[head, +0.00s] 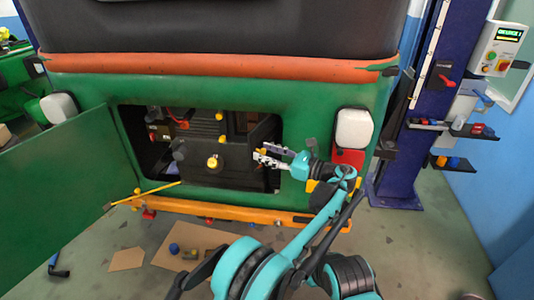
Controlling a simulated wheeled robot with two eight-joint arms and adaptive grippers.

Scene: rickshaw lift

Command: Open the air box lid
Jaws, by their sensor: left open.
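A dark box front with a yellow knob (212,162) sits inside the rectangular opening in the green vehicle's rear. It looks like the air box, but I cannot clearly tell its lid from the panels around it. My left gripper (262,157) is open at the right side of the opening, close to the dark panel's right edge. Whether its fingers touch anything there is too small to tell. No object shows between the fingers. My right gripper is not in view.
A green door panel (75,165) stands swung open at the left. An orange bumper (230,212) runs below the opening. Cardboard pieces (127,259) and small parts lie on the floor. A blue lift post (425,110) with a control box (500,50) stands at the right.

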